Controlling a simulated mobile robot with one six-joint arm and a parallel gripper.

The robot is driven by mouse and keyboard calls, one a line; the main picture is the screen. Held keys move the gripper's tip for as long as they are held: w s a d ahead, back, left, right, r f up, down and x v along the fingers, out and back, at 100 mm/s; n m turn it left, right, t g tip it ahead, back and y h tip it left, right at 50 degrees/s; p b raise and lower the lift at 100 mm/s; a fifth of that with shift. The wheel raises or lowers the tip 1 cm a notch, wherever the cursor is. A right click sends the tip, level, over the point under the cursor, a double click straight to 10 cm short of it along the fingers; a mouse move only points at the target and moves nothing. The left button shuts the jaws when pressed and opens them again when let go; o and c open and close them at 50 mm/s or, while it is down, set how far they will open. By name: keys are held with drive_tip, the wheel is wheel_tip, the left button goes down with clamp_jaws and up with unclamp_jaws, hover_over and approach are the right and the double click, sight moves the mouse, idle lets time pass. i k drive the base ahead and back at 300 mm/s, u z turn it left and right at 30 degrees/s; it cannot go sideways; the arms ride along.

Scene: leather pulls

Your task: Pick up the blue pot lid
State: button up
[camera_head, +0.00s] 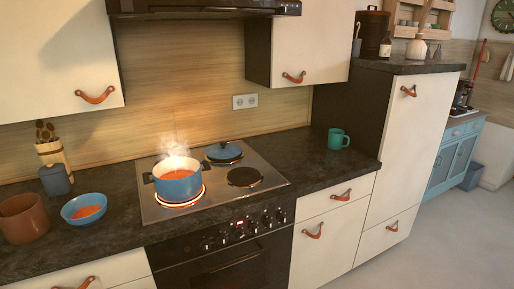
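The blue pot lid (223,151) lies on the rear part of the cooktop, right of and behind the pot. It is blue with a dark rim and a small dark knob on top. A blue pot (178,187) with red-orange contents stands on the glowing front left burner and steams. The lid and the pot look apart. My gripper is not in view.
The cooktop (152,212) has a bare dark burner (244,177) at right. A teal mug (338,139) stands on the counter to the right. A blue bowl (83,209), a brown pot (23,218) and a utensil holder (54,153) stand left. The range hood (190,8) hangs above.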

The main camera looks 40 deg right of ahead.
sight(224, 150)
drive_tip(key=z, duration=0.85)
drive_tip(key=k, duration=0.95)
drive_tip(key=i, duration=0.7)
drive_tip(key=z, duration=0.05)
